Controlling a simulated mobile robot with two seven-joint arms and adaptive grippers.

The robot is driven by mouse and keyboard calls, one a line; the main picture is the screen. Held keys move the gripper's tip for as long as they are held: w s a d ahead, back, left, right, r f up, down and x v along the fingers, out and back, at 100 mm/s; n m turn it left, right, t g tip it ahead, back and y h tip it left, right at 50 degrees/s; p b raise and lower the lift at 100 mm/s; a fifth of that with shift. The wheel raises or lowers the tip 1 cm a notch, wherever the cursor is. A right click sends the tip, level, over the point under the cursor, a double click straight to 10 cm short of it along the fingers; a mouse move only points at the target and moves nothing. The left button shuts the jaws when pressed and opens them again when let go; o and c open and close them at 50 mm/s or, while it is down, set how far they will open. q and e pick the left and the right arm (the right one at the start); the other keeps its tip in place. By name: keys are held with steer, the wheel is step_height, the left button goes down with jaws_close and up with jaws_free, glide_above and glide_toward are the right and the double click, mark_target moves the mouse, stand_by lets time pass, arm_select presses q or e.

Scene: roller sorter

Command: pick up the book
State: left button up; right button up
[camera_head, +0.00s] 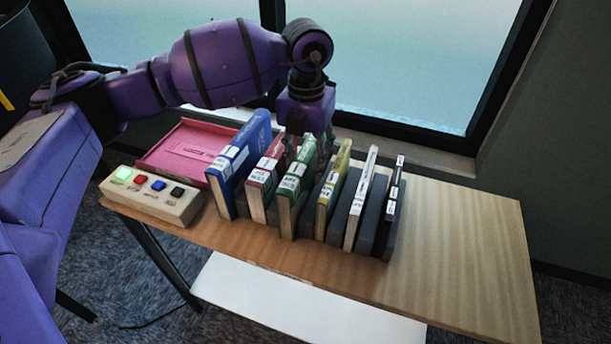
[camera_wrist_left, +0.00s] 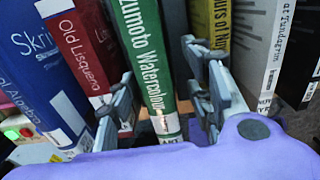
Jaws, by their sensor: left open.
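Several books stand upright in a row on the wooden table: a blue book (camera_head: 240,165), a red book (camera_head: 263,185), a green book (camera_head: 296,187), a yellow book (camera_head: 332,190), a white book (camera_head: 360,200) and a black book (camera_head: 393,200). My left gripper (camera_head: 308,140) reaches down from behind the row near the green book. In the left wrist view, its open fingers (camera_wrist_left: 163,100) lie on either side of the green book (camera_wrist_left: 150,65); whether they touch it cannot be told. The red book (camera_wrist_left: 85,50) is left of the fingers, the yellow book (camera_wrist_left: 211,22) beyond the right finger.
Dark grey dividers (camera_head: 341,222) stand between the books. A pink tray (camera_head: 185,148) and a button box (camera_head: 153,195) with green, red, blue and black buttons are at left. The table's right end (camera_head: 465,240) is clear. A white surface (camera_head: 300,305) lies below the front edge.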

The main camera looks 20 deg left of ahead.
arm_select(q)
step_height(320, 180, down, 5)
steer(key=shift+a+f+p, duration=0.1)
steer(key=shift+a+p, duration=0.05)
steer(key=shift+p, duration=0.15)
jaws_close()
steer(key=shift+w, duration=0.1)
